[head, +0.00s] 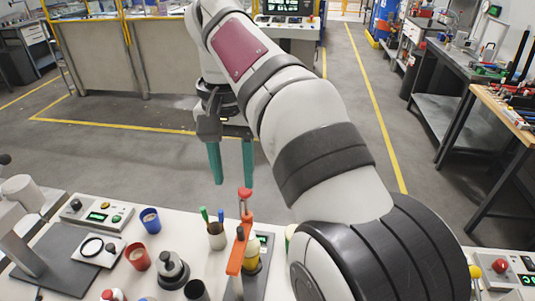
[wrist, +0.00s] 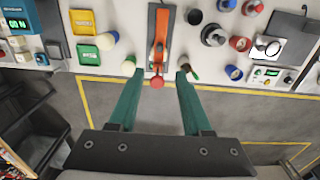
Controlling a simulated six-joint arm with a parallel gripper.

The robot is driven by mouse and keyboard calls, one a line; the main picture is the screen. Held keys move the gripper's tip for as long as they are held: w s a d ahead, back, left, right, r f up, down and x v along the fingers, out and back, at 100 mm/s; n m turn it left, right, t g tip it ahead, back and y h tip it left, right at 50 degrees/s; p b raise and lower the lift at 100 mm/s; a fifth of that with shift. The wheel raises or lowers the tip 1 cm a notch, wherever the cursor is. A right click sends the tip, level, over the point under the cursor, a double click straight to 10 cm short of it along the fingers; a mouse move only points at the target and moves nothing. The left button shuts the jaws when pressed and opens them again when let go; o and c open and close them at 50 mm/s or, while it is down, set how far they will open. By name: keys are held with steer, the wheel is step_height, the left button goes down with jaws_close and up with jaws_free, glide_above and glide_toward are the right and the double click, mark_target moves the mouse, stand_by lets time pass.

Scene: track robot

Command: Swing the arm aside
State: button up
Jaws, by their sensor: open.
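My gripper (head: 232,180) hangs in the middle of the head view with its two teal fingers apart and nothing between them. It points down, by the far edge of the white worktable (head: 75,213). In the wrist view my gripper (wrist: 158,75) is also open, its fingertips either side of the red knob of an orange lever (wrist: 161,35). I cannot tell the height between fingers and knob. My arm runs from the lower right of the head view up to the top middle, covering part of the worktable and floor.
The orange lever (head: 236,254) stands near a pen cup (head: 216,236). A blue cup (head: 150,220), a red cup (head: 138,257) and a grey knobbed piece (head: 172,268) are to its left. Beyond is open grey floor (head: 352,110). A workbench (head: 508,110) stands at right.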

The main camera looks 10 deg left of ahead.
mark_target(239, 228)
step_height(239, 228, down, 15)
steer(key=shift+f, duration=0.15)
jaws_close()
stand_by(1.4)
